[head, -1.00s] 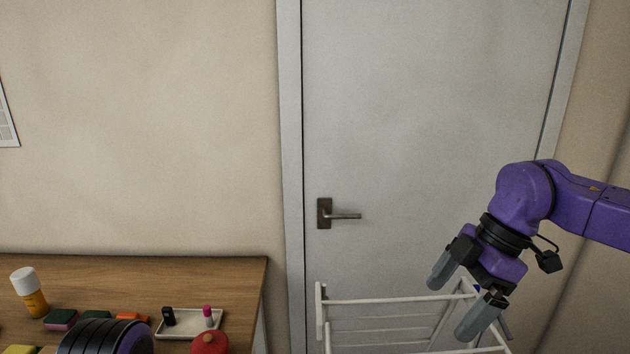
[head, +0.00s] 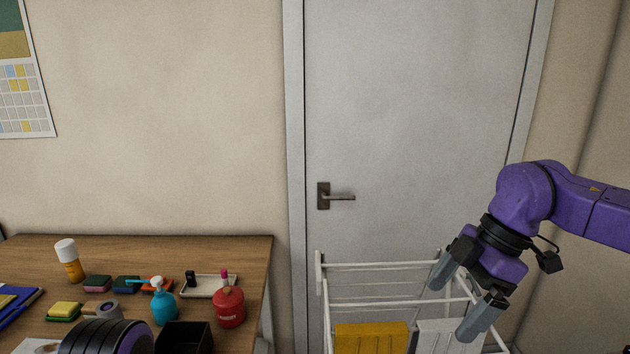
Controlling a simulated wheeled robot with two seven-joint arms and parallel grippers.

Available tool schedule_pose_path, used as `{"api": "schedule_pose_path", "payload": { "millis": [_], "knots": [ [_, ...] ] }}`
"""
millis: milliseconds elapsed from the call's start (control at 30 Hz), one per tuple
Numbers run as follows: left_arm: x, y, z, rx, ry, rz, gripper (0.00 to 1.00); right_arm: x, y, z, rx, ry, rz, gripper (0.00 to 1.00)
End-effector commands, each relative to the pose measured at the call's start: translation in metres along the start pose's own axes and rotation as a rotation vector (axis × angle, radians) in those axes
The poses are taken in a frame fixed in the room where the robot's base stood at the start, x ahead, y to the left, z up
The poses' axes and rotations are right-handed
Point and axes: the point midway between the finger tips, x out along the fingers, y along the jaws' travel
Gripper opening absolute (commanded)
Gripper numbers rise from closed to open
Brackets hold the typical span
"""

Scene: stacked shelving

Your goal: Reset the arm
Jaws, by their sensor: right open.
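My right gripper (head: 462,294) is at the lower right of the head view, on a purple arm that comes in from the right edge. Its two grey fingers are spread apart and point down to the left, with nothing between them that I can see it holding. The fingers show in front of the white drying rack (head: 365,266); I cannot tell whether they touch it. A dark rounded part of my left arm shows at the bottom left. My left gripper's fingers are not in view.
A wooden table (head: 135,255) at left holds a blue pump bottle (head: 164,305), a red bottle (head: 230,308), a black box (head: 184,338), a white tray (head: 210,292) and sponges. A yellow cloth (head: 370,339) hangs on the rack. A closed door (head: 415,120) stands behind.

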Motion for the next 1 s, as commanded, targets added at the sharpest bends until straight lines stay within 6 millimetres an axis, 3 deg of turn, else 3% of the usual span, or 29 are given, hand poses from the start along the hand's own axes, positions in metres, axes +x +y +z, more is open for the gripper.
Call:
{"api": "schedule_pose_path", "payload": {
  "millis": [367,567,667,767,900,1000],
  "knots": [
    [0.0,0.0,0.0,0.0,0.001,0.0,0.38,0.06,0.005,0.049,-0.174,-0.236,-0.073,0.98],
    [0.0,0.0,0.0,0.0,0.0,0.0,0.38,0.111,0.002,0.099,-0.398,-0.454,-0.191,0.98],
    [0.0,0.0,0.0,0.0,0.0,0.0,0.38,0.143,-0.005,0.135,-0.595,-0.595,-0.311,0.98],
    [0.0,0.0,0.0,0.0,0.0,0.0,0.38,0.184,-0.02,0.182,-0.922,-0.755,-0.525,0.98],
    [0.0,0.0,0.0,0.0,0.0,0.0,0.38,0.256,-0.061,0.248,-1.736,-0.861,-1.053,0.98],
    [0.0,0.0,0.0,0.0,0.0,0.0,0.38,0.302,-0.098,0.266,-2.332,-0.73,-1.385,0.98]
  ]
}}
